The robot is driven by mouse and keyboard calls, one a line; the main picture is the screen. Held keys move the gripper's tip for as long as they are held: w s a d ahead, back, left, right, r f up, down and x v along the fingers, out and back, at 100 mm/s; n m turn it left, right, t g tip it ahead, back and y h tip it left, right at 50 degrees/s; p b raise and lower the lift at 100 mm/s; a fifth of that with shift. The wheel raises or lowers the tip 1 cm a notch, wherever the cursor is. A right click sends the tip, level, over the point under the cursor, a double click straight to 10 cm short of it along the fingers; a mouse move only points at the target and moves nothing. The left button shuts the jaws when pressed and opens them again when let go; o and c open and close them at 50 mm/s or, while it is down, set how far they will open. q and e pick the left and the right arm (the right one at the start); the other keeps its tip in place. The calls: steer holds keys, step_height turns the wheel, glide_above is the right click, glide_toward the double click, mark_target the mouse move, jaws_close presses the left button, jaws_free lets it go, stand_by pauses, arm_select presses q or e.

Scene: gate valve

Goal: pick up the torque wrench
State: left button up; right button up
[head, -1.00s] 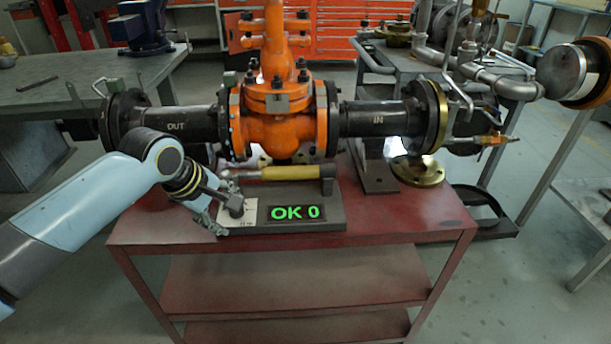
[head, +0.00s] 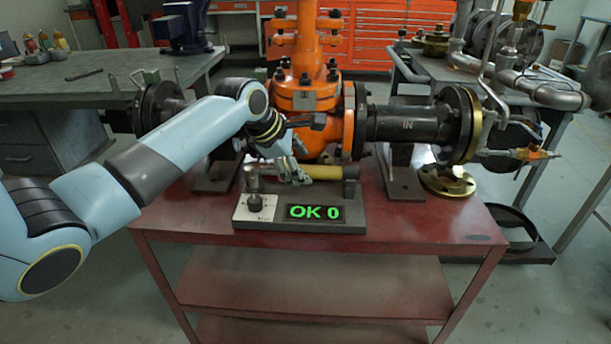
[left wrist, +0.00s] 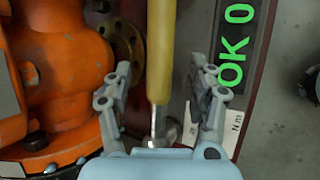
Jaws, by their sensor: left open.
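The torque wrench (head: 324,172) has a yellow handle and lies across the tester (head: 352,213) with the green "OK 0" display, in front of the orange valve. In the left wrist view the wrench (left wrist: 159,45) runs between my finger pads, its metal shaft toward my palm. My left gripper (head: 293,172) is over the wrench, partly covering it in the head view. In the left wrist view the gripper (left wrist: 161,72) is open, with a gap on each side of the handle. My right gripper is not in view.
The orange gate valve (head: 305,95) with black flanged pipes stands close behind the wrench. A black knob (head: 254,202) sits on the tester's white plate at its front left. The red cart top (head: 425,222) is clear at the right front.

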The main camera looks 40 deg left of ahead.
mark_target(304, 167)
arm_select(q)
steer(key=b+x, duration=0.1)
steer(key=x, duration=0.3)
steer(key=shift+f, duration=0.15)
steer(key=shift+a, duration=0.1)
jaws_close()
steer(key=shift+w, duration=0.1)
